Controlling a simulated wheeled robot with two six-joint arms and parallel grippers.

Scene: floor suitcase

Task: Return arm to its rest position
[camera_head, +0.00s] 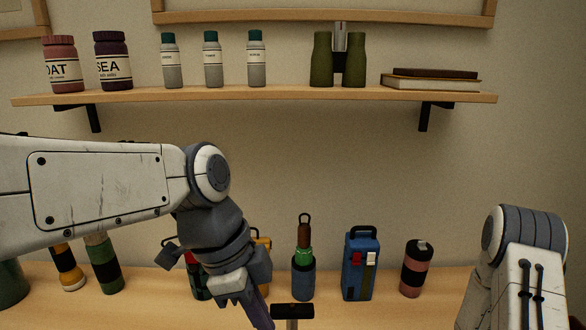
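My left arm (100,188) comes in from the left and bends downward at its wrist. My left gripper (250,296) hangs over the wooden surface in front of several items. It partly hides a red-and-green item and a yellow item behind it. I cannot tell whether its fingers are open or shut, or whether the dark purple piece below it is a finger or a held thing. My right arm (528,265) stands at the right edge, with its forearm running down out of the picture. My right gripper is not in view.
On the wooden surface stand a green bottle (303,278), a blue case (360,268), a pink-and-black flask (414,270) and a dark-topped handle (292,311). The wall shelf (270,98) above holds jars, small bottles, green binoculars (321,62) and books (430,84).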

